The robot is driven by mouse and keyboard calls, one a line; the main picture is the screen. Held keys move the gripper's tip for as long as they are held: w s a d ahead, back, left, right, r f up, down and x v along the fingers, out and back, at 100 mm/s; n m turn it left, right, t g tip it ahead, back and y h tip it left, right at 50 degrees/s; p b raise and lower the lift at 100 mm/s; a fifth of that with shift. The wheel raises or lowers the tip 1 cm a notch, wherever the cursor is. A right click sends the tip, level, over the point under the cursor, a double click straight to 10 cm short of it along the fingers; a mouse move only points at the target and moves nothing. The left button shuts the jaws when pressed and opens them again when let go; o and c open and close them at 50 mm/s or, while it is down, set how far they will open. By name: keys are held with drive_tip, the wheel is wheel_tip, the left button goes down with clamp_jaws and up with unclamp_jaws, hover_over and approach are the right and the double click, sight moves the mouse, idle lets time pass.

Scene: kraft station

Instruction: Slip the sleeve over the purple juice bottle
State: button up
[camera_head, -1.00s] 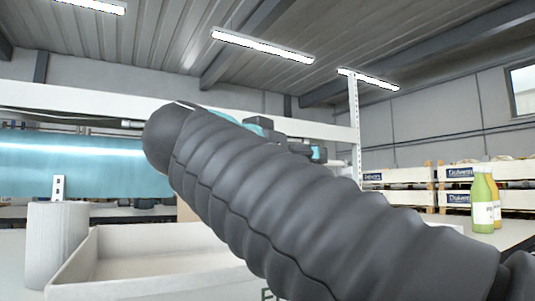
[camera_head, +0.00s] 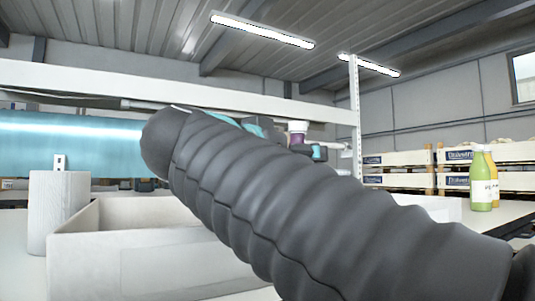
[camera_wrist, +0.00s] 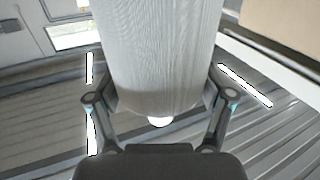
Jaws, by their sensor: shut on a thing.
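In the wrist view, my gripper (camera_wrist: 160,98) is shut on the sleeve (camera_wrist: 160,50), a pale, finely ribbed cylinder held between its two fingers. A small bright white spot shows at the sleeve's end; I cannot tell what it is. In the head view, a purple thing with a white top (camera_head: 298,138), likely the purple juice bottle, shows just above my dark ribbed arm. Most of it is hidden behind the arm.
A pale upright cylinder (camera_head: 57,215) stands left of a white open box (camera_head: 130,265). Green (camera_head: 481,185) and orange (camera_head: 493,176) bottles stand at the right. Pale crates (camera_head: 400,160) stand behind them. A white shelf beam (camera_head: 75,77) crosses the back.

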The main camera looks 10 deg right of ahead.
drive_tip(key=o, duration=0.8)
drive_tip(key=v, duration=1.2)
idle(0.6)
